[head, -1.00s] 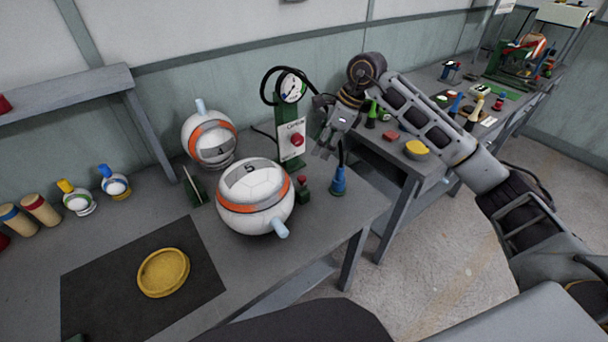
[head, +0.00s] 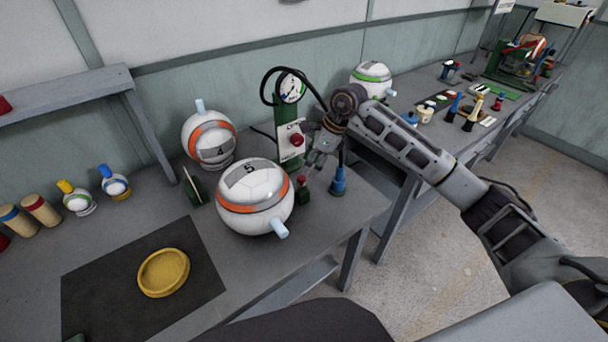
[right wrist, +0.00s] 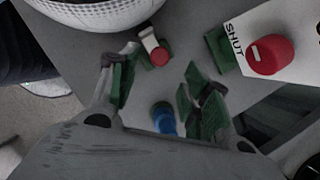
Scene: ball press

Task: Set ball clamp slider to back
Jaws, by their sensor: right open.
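A small red-knobbed slider on a green base (head: 303,190) stands on the near table, right of the white and orange ball marked 5 (head: 255,195). It also shows in the right wrist view (right wrist: 157,55), beyond the fingertips. My right gripper (head: 318,160) is open and empty, above and slightly behind the slider, close to the gauge post. In the right wrist view my gripper (right wrist: 160,82) has its green-padded fingers apart, with the knob beyond the gap. They look apart from it. My left gripper is out of view.
Ball 4 (head: 208,138) stands behind left. A yellow dish (head: 163,272) lies on the dark mat (head: 90,300).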

